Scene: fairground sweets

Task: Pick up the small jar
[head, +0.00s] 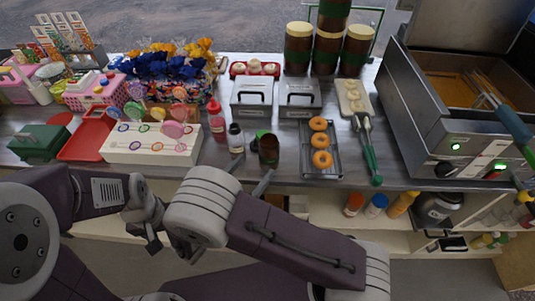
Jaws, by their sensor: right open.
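A small jar (236,139) with a dark cap and pale body stands upright near the front edge of the counter. Next to it on the right is a dark brown and green container (268,148), which looks slightly tilted. I cannot tell for sure which of the two is the small jar named. My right gripper (250,172) is open and empty at the counter's front edge, just in front of both, its fingers partly hidden by my arm. My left gripper (152,242) hangs low in front of the counter, and its jaws are unclear.
A red squeeze bottle (216,122) and a white lollipop stand (150,152) are to the left. A donut rack (320,160), tongs (369,150) and a fryer (450,120) are to the right. Lidded metal bins (252,110) and tall jars (298,50) stand behind.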

